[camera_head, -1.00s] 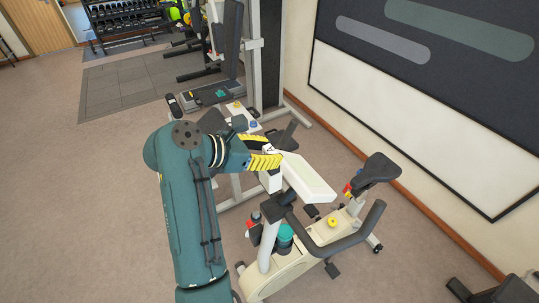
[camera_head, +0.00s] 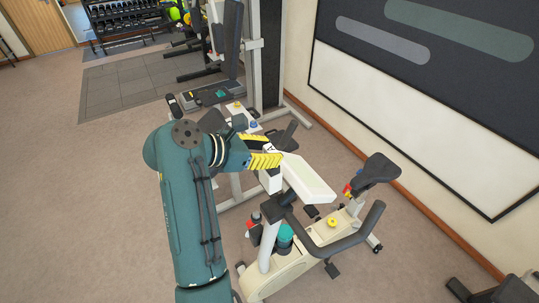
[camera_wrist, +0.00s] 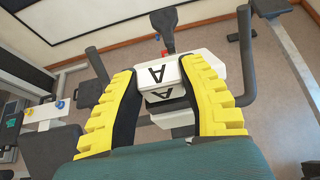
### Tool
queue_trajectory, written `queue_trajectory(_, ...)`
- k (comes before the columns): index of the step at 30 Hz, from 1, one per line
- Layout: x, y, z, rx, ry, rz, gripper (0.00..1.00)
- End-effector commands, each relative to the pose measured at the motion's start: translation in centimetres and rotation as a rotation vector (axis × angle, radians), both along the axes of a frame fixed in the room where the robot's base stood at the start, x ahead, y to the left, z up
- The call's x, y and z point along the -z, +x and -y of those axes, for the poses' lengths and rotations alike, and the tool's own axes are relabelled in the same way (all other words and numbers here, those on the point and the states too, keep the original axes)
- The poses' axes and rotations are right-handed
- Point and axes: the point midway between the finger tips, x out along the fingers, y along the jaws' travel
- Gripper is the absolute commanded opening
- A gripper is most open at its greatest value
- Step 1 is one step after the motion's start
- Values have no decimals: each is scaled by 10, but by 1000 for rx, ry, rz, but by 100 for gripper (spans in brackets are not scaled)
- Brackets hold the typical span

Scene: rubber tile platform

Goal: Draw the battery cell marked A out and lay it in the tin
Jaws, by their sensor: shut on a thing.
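The battery cell marked A (camera_wrist: 155,76) is white with a black letter A and sits between my gripper's yellow fingers in the wrist view. A second A shows on a lower face nearer the palm. My gripper (camera_head: 270,152) is shut on the cell at the left end of the exercise bike's white console (camera_head: 308,180). The cell is close against the console; I cannot tell whether it is still seated in it. The fingers hide its sides. I cannot make out with certainty which thing is the tin.
The bike's dark handlebar (camera_head: 355,235) and saddle (camera_head: 377,168) stand close to the right. A teal round container (camera_head: 285,233) is low on the bike. A dark tray (camera_head: 214,97) with small things lies behind, by the weight machine. Floor at the left is clear.

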Motion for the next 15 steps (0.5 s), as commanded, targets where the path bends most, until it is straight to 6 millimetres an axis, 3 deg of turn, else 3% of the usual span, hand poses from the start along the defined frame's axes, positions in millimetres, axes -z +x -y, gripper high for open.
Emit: queue_trajectory(15,-24,0,0,0,0,1,2)
